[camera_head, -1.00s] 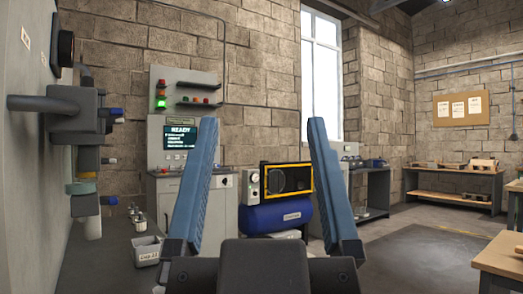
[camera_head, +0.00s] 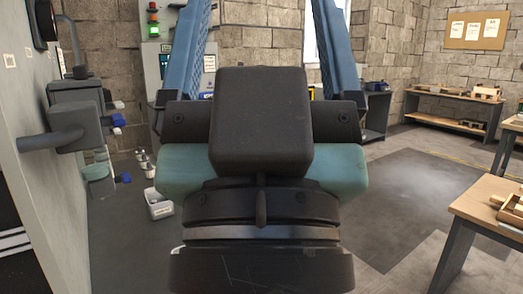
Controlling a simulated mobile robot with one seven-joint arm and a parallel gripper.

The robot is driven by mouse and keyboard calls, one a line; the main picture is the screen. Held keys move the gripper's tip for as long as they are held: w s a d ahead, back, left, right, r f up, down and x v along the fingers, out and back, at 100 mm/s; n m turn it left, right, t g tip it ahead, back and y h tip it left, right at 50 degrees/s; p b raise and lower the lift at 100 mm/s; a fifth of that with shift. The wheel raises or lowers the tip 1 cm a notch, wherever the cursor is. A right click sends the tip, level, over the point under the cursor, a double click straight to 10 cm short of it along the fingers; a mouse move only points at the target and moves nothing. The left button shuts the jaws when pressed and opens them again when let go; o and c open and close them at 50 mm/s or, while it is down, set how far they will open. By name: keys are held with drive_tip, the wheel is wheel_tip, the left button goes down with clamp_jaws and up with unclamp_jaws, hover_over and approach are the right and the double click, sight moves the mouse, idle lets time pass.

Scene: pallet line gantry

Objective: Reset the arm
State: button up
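My gripper (camera_head: 258,40) fills the middle of the head view, seen from behind, with its dark body and wrist close to the camera. Its two blue fingers stand wide apart and point up and away, running past the top edge of the picture. Nothing shows between the fingers above the dark housing. The fingertips are out of the frame. My gripper hides most of the cabinet and the machine behind it.
Grey fittings with blue ends (camera_head: 75,125) stick out from the wall panel at left. A wooden table (camera_head: 478,205) is at right, a shelf bench (camera_head: 455,108) at the back. Floor between is clear.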

wheel_tip(320, 180, up, 18)
drive_tip(key=p, duration=1.6)
